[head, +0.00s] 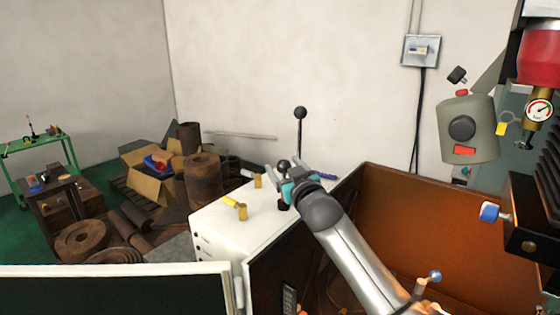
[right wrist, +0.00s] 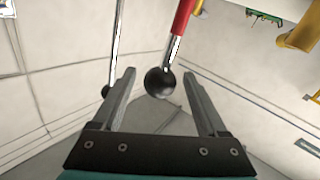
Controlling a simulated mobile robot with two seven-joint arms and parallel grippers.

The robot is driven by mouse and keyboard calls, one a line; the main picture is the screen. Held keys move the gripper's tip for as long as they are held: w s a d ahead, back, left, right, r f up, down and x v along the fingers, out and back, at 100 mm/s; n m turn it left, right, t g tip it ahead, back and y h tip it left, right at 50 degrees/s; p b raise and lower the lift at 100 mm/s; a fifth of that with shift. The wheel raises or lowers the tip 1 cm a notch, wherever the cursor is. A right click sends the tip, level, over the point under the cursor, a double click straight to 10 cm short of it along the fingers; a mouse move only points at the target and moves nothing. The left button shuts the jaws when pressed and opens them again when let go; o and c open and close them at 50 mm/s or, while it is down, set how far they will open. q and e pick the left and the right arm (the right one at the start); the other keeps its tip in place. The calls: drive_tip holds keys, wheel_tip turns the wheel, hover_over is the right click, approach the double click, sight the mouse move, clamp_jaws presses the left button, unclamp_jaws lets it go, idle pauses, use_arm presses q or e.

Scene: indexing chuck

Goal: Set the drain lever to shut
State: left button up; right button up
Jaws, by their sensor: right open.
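My right gripper (head: 291,176) is over the white cabinet (head: 222,237) in the head view, its jaws open. In the right wrist view, a black ball knob (right wrist: 160,82) on a rod with a red sleeve (right wrist: 182,16) sits between the spread fingertips (right wrist: 158,74), apart from both fingers. A thinner rod with a small black ball (right wrist: 106,91) passes just left of the left finger. In the head view, a tall lever with a black ball (head: 300,113) rises behind the gripper, and a shorter black knob (head: 283,165) is beside it. I cannot tell which is the drain lever.
A brown open-topped bin (head: 440,220) lies to the right. A machine with a pressure gauge (head: 538,109) hangs at the far right. Boxes and rusty cylinders (head: 204,180) fill the back left.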

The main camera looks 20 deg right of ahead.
drive_tip(key=shift+w+a, duration=0.15)
drive_tip(key=shift+w, duration=1.6)
drive_tip(key=shift+c, duration=0.2)
clamp_jaws()
drive_tip(key=shift+f, duration=0.1)
